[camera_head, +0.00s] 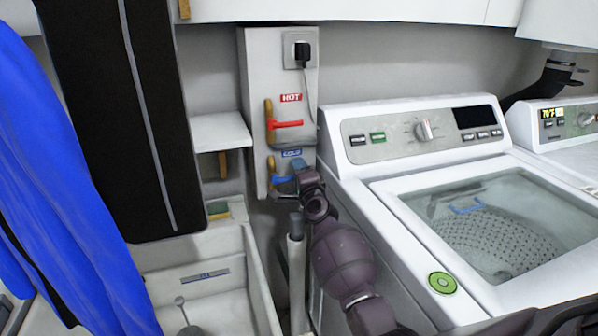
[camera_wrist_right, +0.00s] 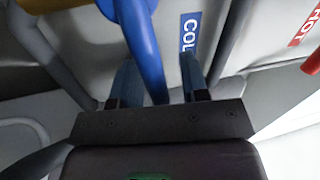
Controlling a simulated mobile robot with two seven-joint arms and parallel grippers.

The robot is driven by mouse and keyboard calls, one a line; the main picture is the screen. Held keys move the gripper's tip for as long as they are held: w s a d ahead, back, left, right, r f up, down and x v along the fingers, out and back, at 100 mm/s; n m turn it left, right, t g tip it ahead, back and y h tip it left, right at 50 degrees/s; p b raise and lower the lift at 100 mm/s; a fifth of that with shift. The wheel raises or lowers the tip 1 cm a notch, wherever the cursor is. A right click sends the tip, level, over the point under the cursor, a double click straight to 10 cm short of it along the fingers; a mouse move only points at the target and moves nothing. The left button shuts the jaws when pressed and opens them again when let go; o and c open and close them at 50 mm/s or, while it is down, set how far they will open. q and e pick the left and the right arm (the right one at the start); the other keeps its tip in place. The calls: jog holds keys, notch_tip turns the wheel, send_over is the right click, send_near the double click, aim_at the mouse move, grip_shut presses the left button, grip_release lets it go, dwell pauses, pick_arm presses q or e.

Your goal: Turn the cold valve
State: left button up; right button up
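The cold valve has a blue lever handle (camera_head: 281,180) on a yellowish body, low on the white wall panel, beside the blue COLD label (camera_head: 291,154). My right gripper (camera_head: 296,176) is at this handle and hides its right end. In the right wrist view the blue handle (camera_wrist_right: 146,52) runs down between the two fingers of my right gripper (camera_wrist_right: 159,78). The fingers are apart, with a gap to the right of the handle, so the gripper is open around it. My left gripper is not in view.
The hot valve's red handle (camera_head: 287,124) is just above. A washing machine (camera_head: 345,178) stands close on the right. A white sink (camera_head: 213,296) is below left. Dark and blue hanging cloths (camera_head: 60,190) fill the left.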

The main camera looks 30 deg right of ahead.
jog(key=shift+s+a, duration=0.15)
jog(key=shift+s, duration=0.35)
jog(key=p+v, duration=0.1)
jog(key=v, duration=0.8)
jog(key=shift+s+f+p, duration=0.15)
jog(key=shift+s+p, duration=0.15)
jog(key=shift+s, duration=0.05)
